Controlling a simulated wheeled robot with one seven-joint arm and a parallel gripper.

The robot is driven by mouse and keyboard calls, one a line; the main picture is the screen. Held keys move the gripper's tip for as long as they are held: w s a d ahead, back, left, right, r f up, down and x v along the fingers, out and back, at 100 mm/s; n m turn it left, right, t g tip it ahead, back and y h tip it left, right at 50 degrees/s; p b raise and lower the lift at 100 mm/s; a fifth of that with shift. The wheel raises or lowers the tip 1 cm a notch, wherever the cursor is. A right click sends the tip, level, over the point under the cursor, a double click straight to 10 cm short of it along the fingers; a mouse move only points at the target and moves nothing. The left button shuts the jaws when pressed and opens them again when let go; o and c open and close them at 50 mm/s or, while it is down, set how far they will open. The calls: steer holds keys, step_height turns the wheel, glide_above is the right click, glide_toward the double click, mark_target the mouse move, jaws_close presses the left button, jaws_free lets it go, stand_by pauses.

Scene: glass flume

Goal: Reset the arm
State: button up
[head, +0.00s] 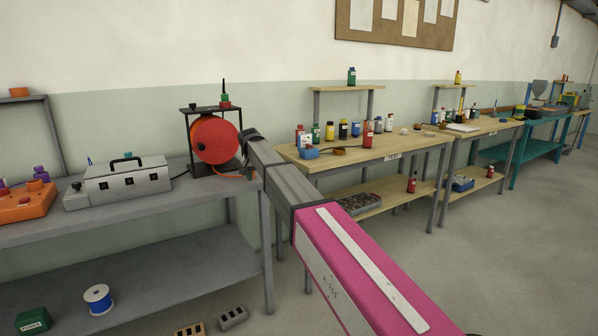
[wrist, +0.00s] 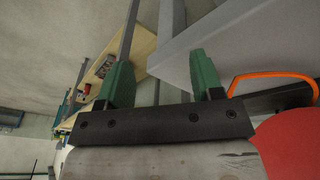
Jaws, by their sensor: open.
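My arm crosses the head view from the bottom right, pink then grey. Its far end is beside the red reel (head: 215,139) on the grey bench (head: 130,212). My gripper (wrist: 162,75) shows in the wrist view with two green fingers wide apart and nothing between them. The reel also shows at the lower right of the wrist view (wrist: 292,145), close beside the gripper. The fingers cannot be made out in the head view.
An orange cable (wrist: 270,74) loops by the right finger. A grey box with a handle (head: 125,181) stands left of the reel. A wooden bench (head: 375,148) with several bottles is to the right. The floor at right (head: 520,250) is clear.

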steer(key=s+d+f, duration=0.7)
steer(key=d+f, duration=0.5)
steer(key=d, duration=0.1)
steer(key=s+d+f, duration=0.6)
steer(key=s+d, duration=0.1)
steer(key=s, duration=0.2)
steer(key=s+d+f+g+y, duration=0.1)
steer(key=s+d+f, duration=0.5)
steer(key=s+d, duration=0.2)
steer(key=s+d+f+n+g, duration=0.1)
steer(key=s+d+f, duration=0.5)
steer(key=s, duration=0.5)
steer(key=shift+d, duration=1.15)
